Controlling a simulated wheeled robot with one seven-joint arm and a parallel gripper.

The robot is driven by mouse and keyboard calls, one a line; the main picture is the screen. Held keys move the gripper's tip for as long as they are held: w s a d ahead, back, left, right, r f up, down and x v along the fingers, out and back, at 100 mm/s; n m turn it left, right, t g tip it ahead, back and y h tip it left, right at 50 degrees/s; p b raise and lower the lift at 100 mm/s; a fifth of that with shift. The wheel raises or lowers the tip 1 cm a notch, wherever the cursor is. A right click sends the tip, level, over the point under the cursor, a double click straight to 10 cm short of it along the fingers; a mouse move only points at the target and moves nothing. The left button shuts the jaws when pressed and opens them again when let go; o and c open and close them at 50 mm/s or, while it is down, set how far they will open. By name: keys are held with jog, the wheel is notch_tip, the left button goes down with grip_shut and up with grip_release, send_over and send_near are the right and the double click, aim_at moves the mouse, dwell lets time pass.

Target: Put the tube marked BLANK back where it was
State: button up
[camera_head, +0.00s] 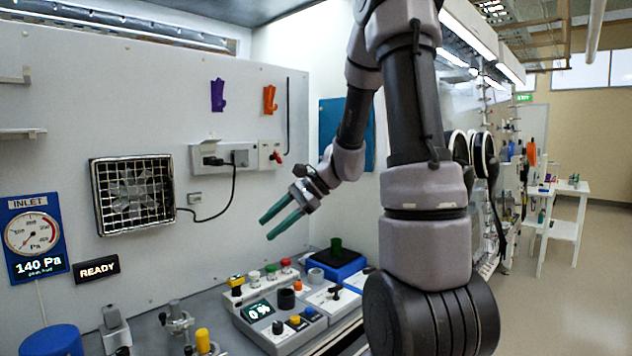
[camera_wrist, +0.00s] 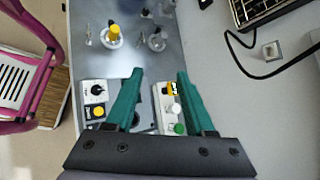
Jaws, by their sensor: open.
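My gripper (camera_head: 267,230) is open and empty, held in the air above the bench instruments; its two teal fingers also show in the wrist view (camera_wrist: 160,76). Below it stands a pale rack with a row of capped items: yellow-and-black (camera_head: 236,282), white (camera_head: 254,276), green (camera_head: 271,271) and red (camera_head: 286,265). In the wrist view the yellow (camera_wrist: 171,88), white (camera_wrist: 175,108) and green (camera_wrist: 180,128) ones show between and beside the fingers. No BLANK marking is readable, so I cannot tell which tube it is.
A grey instrument with a display (camera_head: 258,309) and a dark round socket (camera_head: 287,299) stands in front of the rack. A blue-and-black device (camera_head: 338,264) carries a dark green cylinder (camera_head: 336,245). Glassware with a yellow top (camera_head: 203,341) stands nearer. A cable (camera_head: 225,205) hangs on the wall.

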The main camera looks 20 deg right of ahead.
jog(key=s+d+r+n+t+h, duration=0.2)
jog(key=s+r+n, duration=0.3)
jog(key=s, duration=0.3)
jog(key=s+d+r+n+t+h, duration=0.2)
jog(key=s+r+n+h, duration=0.3)
jog(key=s+r, duration=0.3)
jog(key=shift+s+h, duration=0.3)
jog(key=shift+s, duration=0.35)
